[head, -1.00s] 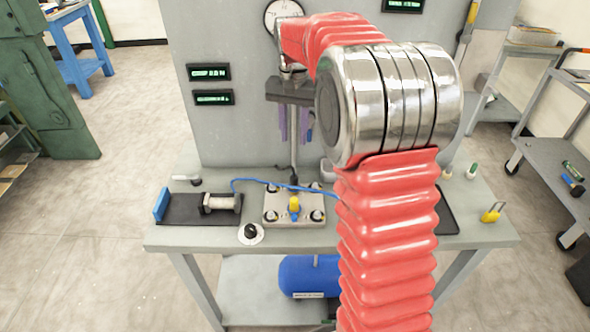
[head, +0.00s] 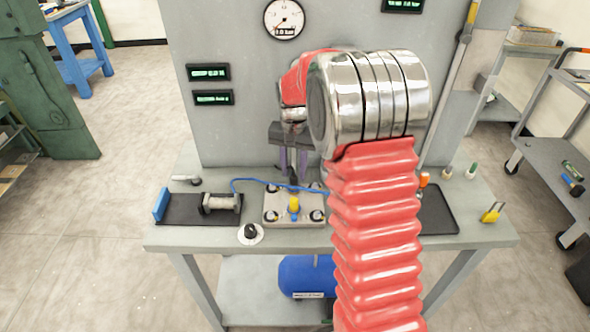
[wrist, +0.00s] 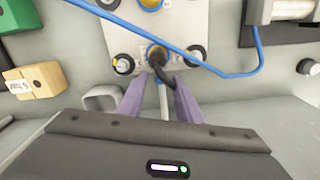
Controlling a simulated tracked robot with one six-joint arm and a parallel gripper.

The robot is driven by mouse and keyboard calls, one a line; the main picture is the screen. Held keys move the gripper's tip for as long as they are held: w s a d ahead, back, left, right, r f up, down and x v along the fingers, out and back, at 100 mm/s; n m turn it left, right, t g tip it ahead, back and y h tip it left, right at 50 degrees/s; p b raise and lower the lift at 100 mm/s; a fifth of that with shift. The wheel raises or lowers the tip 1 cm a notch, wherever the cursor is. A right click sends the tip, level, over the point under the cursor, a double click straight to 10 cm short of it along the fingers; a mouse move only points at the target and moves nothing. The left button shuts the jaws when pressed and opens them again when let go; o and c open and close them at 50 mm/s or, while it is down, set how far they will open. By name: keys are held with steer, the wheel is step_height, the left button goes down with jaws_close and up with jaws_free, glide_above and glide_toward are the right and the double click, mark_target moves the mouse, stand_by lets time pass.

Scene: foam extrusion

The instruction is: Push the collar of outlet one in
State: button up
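The grey manifold block (head: 279,217) sits mid-bench, with a yellow and blue valve (head: 294,205) and round black fittings near its corners. The wrist view shows the block's plate (wrist: 178,22), a blue-ringed middle fitting (wrist: 157,50) with a short black tube (wrist: 164,74), and corner fittings at left (wrist: 123,64) and right (wrist: 196,55). I cannot tell which is outlet one. My gripper (head: 293,178) points down at the block's back edge. In the wrist view its purple fingers (wrist: 159,84) stand apart on either side of the black tube, with gaps visible. Fingertip contact is unclear.
A blue hose (head: 262,182) crosses above the block, and in the wrist view (wrist: 190,55) it passes just beyond the fingers. A metal cylinder (head: 220,203) lies on a dark mat left of the block. A black knob (head: 250,232) stands in front. The grey panel rises behind.

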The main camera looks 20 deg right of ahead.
steer(key=shift+f, duration=0.25)
steer(key=shift+c, duration=0.6)
jaws_close()
